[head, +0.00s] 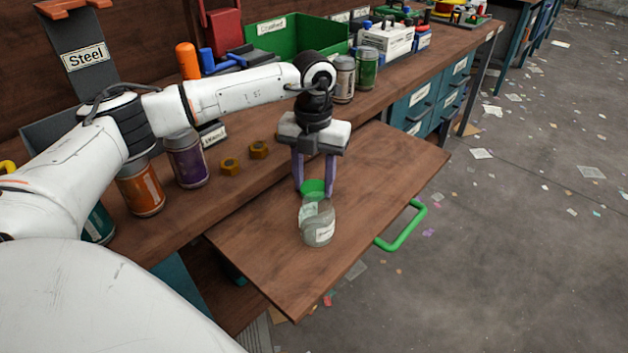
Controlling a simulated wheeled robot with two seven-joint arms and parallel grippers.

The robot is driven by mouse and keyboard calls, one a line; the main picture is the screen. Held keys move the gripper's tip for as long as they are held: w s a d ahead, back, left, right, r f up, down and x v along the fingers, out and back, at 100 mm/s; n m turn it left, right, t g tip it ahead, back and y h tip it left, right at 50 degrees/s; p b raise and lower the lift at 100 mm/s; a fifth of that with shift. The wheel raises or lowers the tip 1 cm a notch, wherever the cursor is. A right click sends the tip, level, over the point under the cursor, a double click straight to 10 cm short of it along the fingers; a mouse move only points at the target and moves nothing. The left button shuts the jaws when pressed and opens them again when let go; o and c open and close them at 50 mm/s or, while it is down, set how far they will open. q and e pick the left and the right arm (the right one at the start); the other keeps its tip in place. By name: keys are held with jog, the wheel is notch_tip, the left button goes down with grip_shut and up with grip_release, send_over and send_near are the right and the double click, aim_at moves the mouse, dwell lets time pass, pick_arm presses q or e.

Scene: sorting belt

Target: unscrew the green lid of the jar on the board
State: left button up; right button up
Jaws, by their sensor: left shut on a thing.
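A clear glass jar (318,228) with a pale label stands upright on the brown pull-out board (262,240). Its green lid (313,187) is at the top of the jar. My left gripper (314,187) comes down from above, with its two purple fingers on either side of the lid, shut on it. I cannot tell whether the lid is still seated on the jar's neck. My right gripper is not in view.
Two brass nuts (231,166) lie on the bench, left of the board. Orange (140,188) and purple (187,158) cans stand further left. Grey (343,78) and green (367,68) cans stand behind the gripper. A green handle (403,231) sticks out from the board's right edge. The board around the jar is clear.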

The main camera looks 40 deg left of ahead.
aim_at(314, 188)
pick_arm(q)
jog(key=shift+f, duration=0.15)
jog(key=o, duration=1.2)
notch_tip(314, 188, up, 12)
jog(key=shift+r+p, duration=0.2)
jog(key=shift+p, duration=0.45)
